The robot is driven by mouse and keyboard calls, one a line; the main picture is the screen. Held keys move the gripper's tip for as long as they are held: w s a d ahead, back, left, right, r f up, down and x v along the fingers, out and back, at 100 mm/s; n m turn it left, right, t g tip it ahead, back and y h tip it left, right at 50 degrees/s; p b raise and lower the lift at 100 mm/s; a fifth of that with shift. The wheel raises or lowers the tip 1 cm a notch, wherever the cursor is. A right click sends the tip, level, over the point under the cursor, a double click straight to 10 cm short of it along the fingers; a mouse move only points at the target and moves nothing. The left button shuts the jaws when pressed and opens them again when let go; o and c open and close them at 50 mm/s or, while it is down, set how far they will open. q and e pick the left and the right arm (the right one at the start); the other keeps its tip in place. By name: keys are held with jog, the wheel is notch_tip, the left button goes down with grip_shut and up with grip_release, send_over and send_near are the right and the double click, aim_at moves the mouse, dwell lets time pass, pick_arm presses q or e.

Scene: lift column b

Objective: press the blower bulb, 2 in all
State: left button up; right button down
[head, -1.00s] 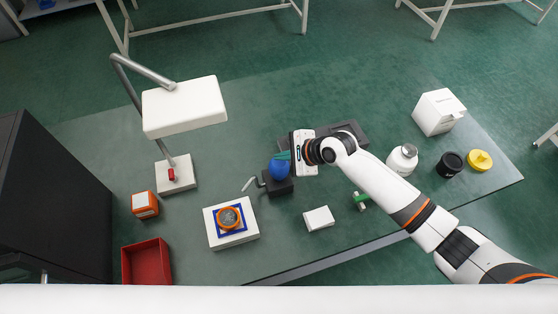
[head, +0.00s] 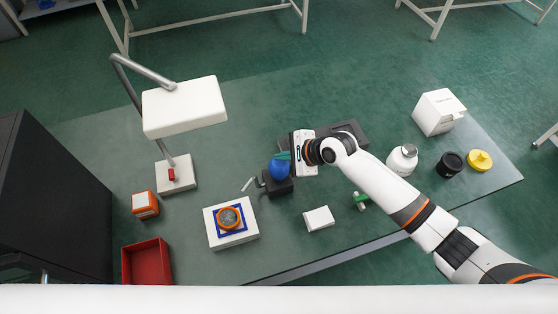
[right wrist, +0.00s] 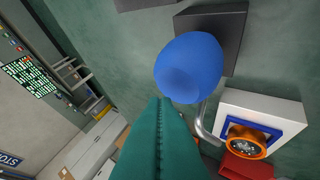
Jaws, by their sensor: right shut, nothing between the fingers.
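The blue blower bulb (head: 279,170) sits on a dark block (head: 282,187) near the middle of the bench. A bent metal tube (head: 249,184) comes out on its left side. My right gripper (head: 283,156) has its teal fingers shut and empty, at the bulb's far upper edge in the head view. In the right wrist view the bulb (right wrist: 188,62) lies just beyond the shut fingertips (right wrist: 162,103); I cannot tell whether they touch it. The tube points toward a white plate (head: 233,241) with a blue square and an orange-rimmed round part (head: 229,218). My left gripper is not in view.
A lamp (head: 185,105) stands at left, near an orange box (head: 145,205) and a red tray (head: 146,262). A small white block (head: 319,218) lies in front. A white bottle (head: 402,159), black jar (head: 449,164), yellow item (head: 480,160) and white box (head: 438,111) stand at right.

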aim_at(283, 164)
jog(key=shift+f, duration=0.4)
jog(key=shift+f, duration=0.8)
dwell(0.7)
dwell(0.3)
jog(key=shift+r+p, duration=1.2)
jog(key=shift+p, duration=0.05)
jog(key=shift+r, duration=0.1)
notch_tip(283, 164, up, 5)
jog(key=p, duration=0.6)
